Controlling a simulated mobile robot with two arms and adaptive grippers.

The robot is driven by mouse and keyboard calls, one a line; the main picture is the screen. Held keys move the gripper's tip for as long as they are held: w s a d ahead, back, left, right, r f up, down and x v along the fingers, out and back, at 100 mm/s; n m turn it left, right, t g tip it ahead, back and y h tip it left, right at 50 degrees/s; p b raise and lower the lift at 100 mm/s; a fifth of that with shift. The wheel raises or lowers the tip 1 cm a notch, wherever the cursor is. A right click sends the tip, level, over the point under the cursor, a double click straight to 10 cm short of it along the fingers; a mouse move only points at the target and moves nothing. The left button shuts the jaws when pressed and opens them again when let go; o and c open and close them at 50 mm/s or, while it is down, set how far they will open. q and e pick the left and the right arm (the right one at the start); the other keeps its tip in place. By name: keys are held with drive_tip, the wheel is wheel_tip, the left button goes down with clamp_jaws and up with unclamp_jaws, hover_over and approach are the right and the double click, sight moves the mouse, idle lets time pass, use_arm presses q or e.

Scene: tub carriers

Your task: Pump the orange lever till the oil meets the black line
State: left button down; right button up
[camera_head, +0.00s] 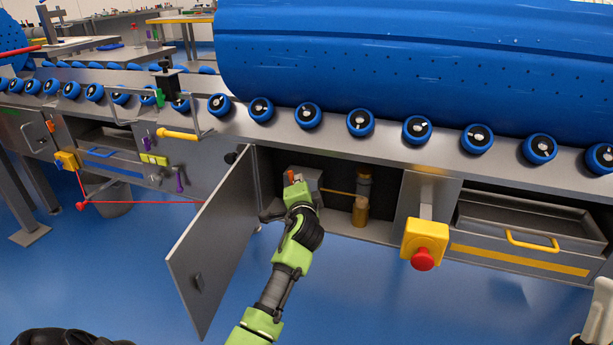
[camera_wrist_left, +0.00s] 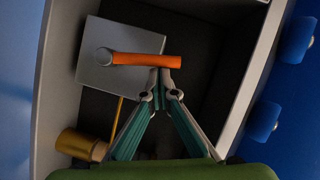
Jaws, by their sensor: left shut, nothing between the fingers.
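The orange lever (camera_head: 291,177) sits on a grey block (camera_head: 306,178) inside the open cabinet; in the left wrist view the lever (camera_wrist_left: 147,59) lies across the picture. My left gripper (camera_head: 294,196) is shut and empty. In the left wrist view its fingertips (camera_wrist_left: 161,78) are at the lever's right part, on its lower side; I cannot tell whether they touch. An amber-gold cylinder (camera_head: 360,212) stands right of the block, joined to it by a thin brass rod. It also shows in the left wrist view (camera_wrist_left: 80,144). I cannot make out an oil level or a black line.
The cabinet door (camera_head: 213,245) stands open left of my left arm. Right of the cabinet are a yellow box with a red button (camera_head: 424,258) and a drawer (camera_head: 520,236). A large blue drum (camera_head: 420,70) lies above on rollers. The blue floor in front is clear.

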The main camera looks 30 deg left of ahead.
drive_tip(key=w+f+g+h+p, duration=0.2)
drive_tip(key=w+f+g, duration=0.35)
drive_tip(key=f, duration=0.35)
drive_tip(key=w+f+g+h+p, duration=0.2)
drive_tip(key=w+f+g, duration=0.3)
drive_tip(key=f, duration=0.5)
use_arm(q)
drive_tip(key=a+n+p, duration=0.1)
drive_tip(key=a+n+h+p, duration=0.1)
drive_tip(key=shift+s+a+f+n+g, duration=0.1)
drive_tip(key=shift+s+a+n+g, duration=0.15)
drive_tip(key=shift+s+n+g, duration=0.1)
drive_tip(key=shift+s+a+f+h+p, duration=0.15)
drive_tip(key=shift+a+f+h+p, duration=0.25)
drive_tip(key=shift+p, duration=0.45)
drive_tip(key=shift+a+r, duration=0.1)
drive_tip(key=shift+a, duration=0.15)
use_arm(e)
drive_tip(key=s+d+f+g+h, duration=0.1)
drive_tip(key=s+d+f+g, duration=0.1)
drive_tip(key=s+f+g, duration=0.2)
drive_tip(key=s+d+f+g+h, duration=0.1)
drive_tip(key=s+d+f+g, duration=0.1)
drive_tip(key=s+f, duration=0.4)
drive_tip(key=s+d+f+m+g+h, duration=0.1)
drive_tip(key=s+d+f+g, duration=0.1)
drive_tip(key=s+f+g, duration=0.3)
drive_tip(key=shift+d+f+g, duration=0.25)
drive_tip(key=shift+f+g, duration=0.1)
drive_tip(key=shift+f, duration=0.4)
